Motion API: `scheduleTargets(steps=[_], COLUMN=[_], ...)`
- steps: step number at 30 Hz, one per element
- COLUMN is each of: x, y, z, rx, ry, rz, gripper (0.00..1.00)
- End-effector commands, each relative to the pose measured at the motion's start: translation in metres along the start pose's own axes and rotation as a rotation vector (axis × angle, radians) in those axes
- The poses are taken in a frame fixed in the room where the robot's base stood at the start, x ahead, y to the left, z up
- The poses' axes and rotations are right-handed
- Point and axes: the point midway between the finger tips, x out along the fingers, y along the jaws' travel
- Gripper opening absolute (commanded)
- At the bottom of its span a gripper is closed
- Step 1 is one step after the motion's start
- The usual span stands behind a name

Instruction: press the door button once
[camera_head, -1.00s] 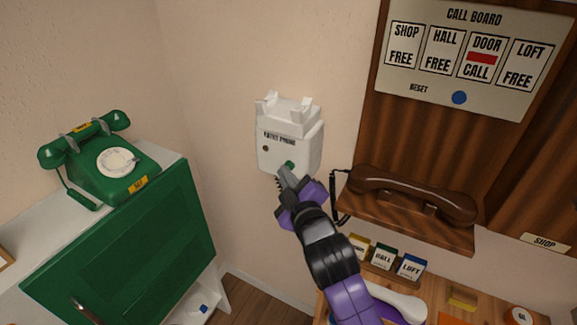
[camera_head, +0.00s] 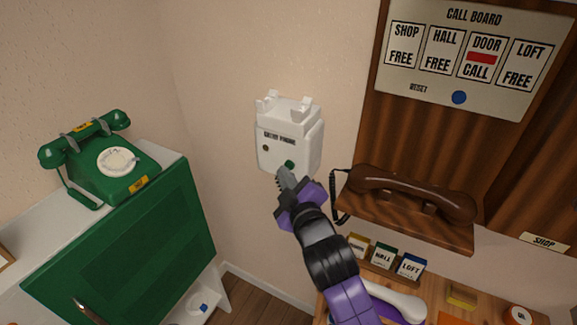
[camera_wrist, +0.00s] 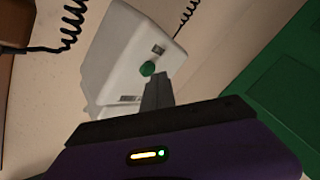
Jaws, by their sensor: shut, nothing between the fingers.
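The white entry phone box (camera_head: 290,140) is fixed to the wall, with an empty cradle on top. Its green round button (camera_head: 290,165) sits low on its front face, and a small dark dot is to the left. My gripper (camera_head: 282,172) is shut and empty, its tips just below and left of the button in the head view. In the wrist view the green button (camera_wrist: 147,69) shows just beyond the tips of my gripper (camera_wrist: 157,78). I cannot tell whether the tips touch it.
The call board (camera_head: 462,60) at upper right shows DOOR with a red flag and CALL; the others read FREE. A brown handset (camera_head: 412,194) rests on a wooden shelf to the right. A green dial phone (camera_head: 108,160) stands at left above a green cabinet door (camera_head: 135,240).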

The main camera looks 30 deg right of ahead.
Motion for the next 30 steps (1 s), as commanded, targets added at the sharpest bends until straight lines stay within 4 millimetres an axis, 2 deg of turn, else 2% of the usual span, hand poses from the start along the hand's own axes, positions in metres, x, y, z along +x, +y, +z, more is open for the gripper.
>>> scheduleTargets(steps=[15, 30], x=[-0.007, -0.036], y=[-0.006, -0.028], z=[-0.005, -0.026], rx=[-0.001, 0.0], ry=[0.002, 0.002], rz=[-0.001, -0.002], gripper=[0.0, 0.0])
